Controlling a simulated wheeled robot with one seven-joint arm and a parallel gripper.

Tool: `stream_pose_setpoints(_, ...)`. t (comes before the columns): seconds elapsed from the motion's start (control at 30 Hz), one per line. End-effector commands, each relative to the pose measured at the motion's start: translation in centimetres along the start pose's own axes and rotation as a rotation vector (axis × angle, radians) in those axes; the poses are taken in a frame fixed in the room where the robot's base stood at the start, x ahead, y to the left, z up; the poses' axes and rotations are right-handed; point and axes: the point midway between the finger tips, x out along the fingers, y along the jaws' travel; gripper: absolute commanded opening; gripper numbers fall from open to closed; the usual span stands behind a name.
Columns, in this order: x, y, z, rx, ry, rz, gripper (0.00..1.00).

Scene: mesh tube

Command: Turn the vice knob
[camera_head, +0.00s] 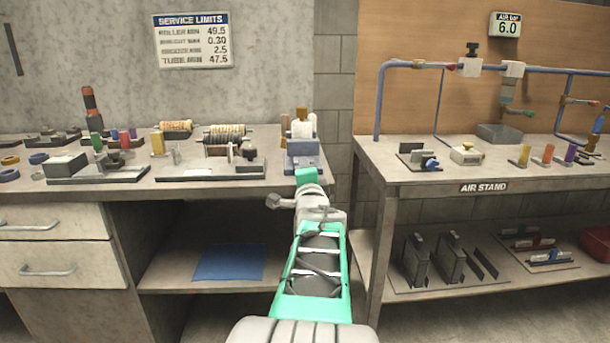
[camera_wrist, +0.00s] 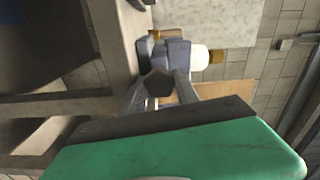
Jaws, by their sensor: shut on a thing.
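The vice (camera_head: 302,150) is a small blue-grey block at the right end of the left bench, near its front edge. A white piece (camera_head: 302,129) and tan parts show at its top. In the wrist view the vice (camera_wrist: 178,57) appears turned sideways, with the white piece (camera_wrist: 201,57) to its right. My gripper (camera_wrist: 158,82) has its two grey fingers on either side of a dark faceted knob (camera_wrist: 158,86) on the vice's front, shut on it. In the head view my green gripper (camera_head: 306,177) reaches the vice front and hides the knob.
The left bench (camera_head: 225,182) holds fixtures, spools and coloured pieces left of the vice. A gap separates it from the air stand table (camera_head: 440,180) at right, with blue pipes (camera_head: 378,110) above. A blue sheet (camera_head: 229,262) lies on the lower shelf.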

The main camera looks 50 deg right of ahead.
Motion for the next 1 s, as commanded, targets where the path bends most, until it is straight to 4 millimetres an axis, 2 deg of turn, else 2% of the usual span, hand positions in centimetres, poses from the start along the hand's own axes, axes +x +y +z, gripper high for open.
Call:
stream_pose_setpoints(0.5, 0.02, -0.36, -0.18, 0.018, 0.004, -0.007, 0.00)
stream_pose_setpoints(0.53, 0.02, -0.36, -0.18, 0.017, 0.004, -0.007, 0.39)
stream_pose_setpoints(0.77, 0.01, -0.18, -0.01, 0.018, 0.000, -0.003, 0.58)
stream_pose_setpoints(1.0, 0.01, 0.16, 0.12, 0.018, -0.002, 0.003, 0.59)
